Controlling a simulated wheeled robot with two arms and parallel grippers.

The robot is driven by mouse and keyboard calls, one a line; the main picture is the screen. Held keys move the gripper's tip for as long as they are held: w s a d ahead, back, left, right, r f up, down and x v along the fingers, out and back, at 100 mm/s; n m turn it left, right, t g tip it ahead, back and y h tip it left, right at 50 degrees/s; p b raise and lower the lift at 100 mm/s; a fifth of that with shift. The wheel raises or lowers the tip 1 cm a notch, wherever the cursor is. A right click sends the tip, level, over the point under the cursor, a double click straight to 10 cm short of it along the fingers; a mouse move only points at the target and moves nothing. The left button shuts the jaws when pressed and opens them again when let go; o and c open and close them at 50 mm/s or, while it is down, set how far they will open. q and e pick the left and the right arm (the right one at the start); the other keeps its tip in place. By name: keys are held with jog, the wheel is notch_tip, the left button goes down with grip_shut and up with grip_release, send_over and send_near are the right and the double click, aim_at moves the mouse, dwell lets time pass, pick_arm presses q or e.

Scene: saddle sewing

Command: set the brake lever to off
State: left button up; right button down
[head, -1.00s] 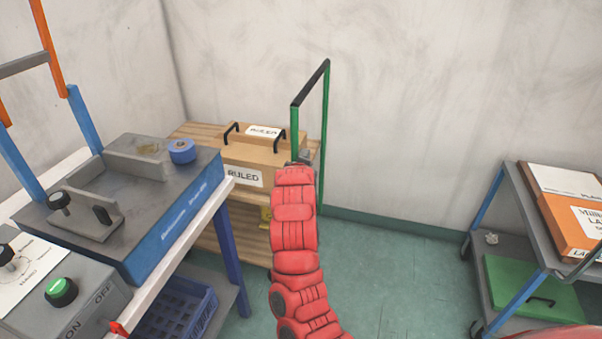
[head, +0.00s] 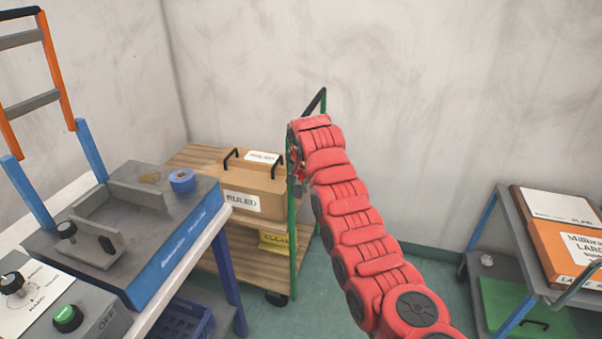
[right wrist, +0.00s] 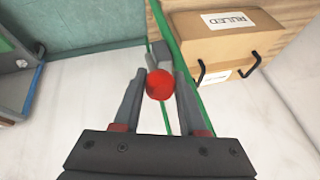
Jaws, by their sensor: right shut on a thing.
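The brake lever shows in the right wrist view as a red ball knob (right wrist: 160,84) on a short grey stem, beside the green upright of the wooden cart. My right gripper (right wrist: 160,78) is shut on this knob, one finger on each side. In the head view my red right arm reaches in from the lower right, and its gripper (head: 297,168) is mostly hidden at the cart's green frame (head: 292,225). The lever's setting cannot be read here. My left gripper is not in view.
The wooden cart (head: 232,247) carries a cardboard box (head: 235,185) marked RULED and a yellow bin (head: 274,242) below. A workbench with a blue-grey machine (head: 150,255) stands left. A grey cart (head: 497,230) stands right. Green floor lies between.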

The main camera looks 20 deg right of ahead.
jog(key=shift+w+d+r, duration=0.2)
jog(key=shift+w+r, duration=0.05)
jog(key=shift+p, duration=0.3)
jog(key=shift+c, duration=2.3)
grip_release()
jog(key=shift+f, duration=0.1)
jog(key=shift+s+r, duration=0.15)
jog(key=shift+r, duration=0.3)
jog(key=b+v, duration=0.1)
jog(key=v, duration=1.5)
jog(key=shift+d+r, duration=0.2)
jog(key=shift+r, duration=0.05)
